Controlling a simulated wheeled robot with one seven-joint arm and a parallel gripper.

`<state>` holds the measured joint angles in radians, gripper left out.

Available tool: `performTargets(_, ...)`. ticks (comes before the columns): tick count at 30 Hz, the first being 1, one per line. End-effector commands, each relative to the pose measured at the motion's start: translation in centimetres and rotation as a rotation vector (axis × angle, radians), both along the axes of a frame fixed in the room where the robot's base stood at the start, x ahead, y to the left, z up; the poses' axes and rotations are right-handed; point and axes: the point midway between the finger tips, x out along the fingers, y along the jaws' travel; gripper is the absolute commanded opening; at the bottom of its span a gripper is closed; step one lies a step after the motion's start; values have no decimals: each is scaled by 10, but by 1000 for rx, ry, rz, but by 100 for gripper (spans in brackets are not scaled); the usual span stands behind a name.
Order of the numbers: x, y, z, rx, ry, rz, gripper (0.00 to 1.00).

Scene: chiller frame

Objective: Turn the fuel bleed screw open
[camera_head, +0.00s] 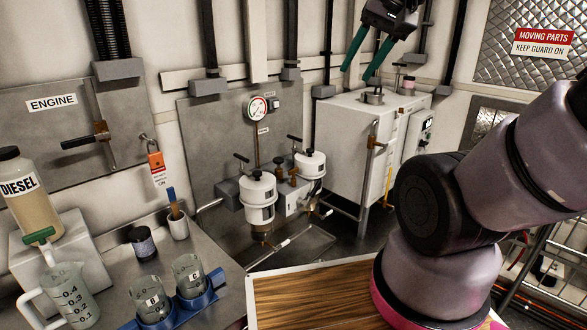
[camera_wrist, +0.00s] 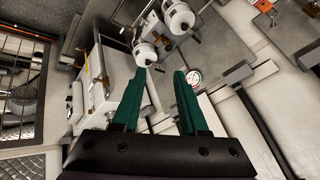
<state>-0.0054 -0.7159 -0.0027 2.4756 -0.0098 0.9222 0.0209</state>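My gripper (camera_head: 357,74) is raised at the top, in front of the wall above the white cabinet. Its two green fingers are apart with nothing between them; they also show in the wrist view (camera_wrist: 160,72). Two white fuel filter canisters with top handles, a left one (camera_head: 257,200) and a right one (camera_head: 310,165), hang on the metal wall panel, below and left of my gripper. Small brass fittings (camera_head: 279,168) sit between them. I cannot tell which fitting is the bleed screw. In the wrist view the canisters (camera_wrist: 146,54) lie beyond the fingertips.
A pressure gauge (camera_head: 258,108) is above the canisters. The white cabinet (camera_head: 350,150) with knobs on top stands right of them. The bench at lower left holds a diesel bottle (camera_head: 28,195), a measuring jug (camera_head: 70,295) and glass beakers (camera_head: 152,300). A padlock (camera_head: 156,160) hangs on the engine panel.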

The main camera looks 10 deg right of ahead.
Motion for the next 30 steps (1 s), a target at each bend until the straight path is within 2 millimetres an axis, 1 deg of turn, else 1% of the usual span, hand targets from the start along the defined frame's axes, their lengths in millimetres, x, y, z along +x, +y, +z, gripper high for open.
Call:
performTargets(2, 16, 1, 1, 11, 35, -17, 42)
performTargets(5, 45, 2, 1, 32, 94, -56, 42)
performTargets(6, 58, 3, -1, 41, 120, -74, 42)
performTargets(8, 79, 5, -4, 52, 158, -101, 42)
performTargets(9, 93, 6, -7, 59, 184, -121, 42)
performTargets(11, 114, 8, -14, 66, 222, -152, 42)
performTargets(12, 128, 9, -19, 71, 246, -171, 42)
performTargets(14, 149, 12, -29, 76, 285, -203, 42)
performTargets(15, 163, 14, -37, 78, 310, -225, 42)
performTargets(17, 184, 18, -50, 80, 346, -257, 42)
performTargets(18, 198, 20, -60, 81, 370, -278, 42)
performTargets(20, 219, 24, -77, 78, 407, -313, 42)
performTargets(21, 232, 27, -89, 76, 430, -337, 42)
performTargets(23, 251, 32, -110, 71, 464, -370, 42)
performTargets(24, 264, 35, -125, 67, 486, -394, 42)
performTargets(26, 281, 39, -149, 59, 519, -432, 42)
performTargets(27, 292, 42, -165, 53, 539, -455, 42)
performTargets(30, 312, 49, -203, 35, 582, -507, 42)
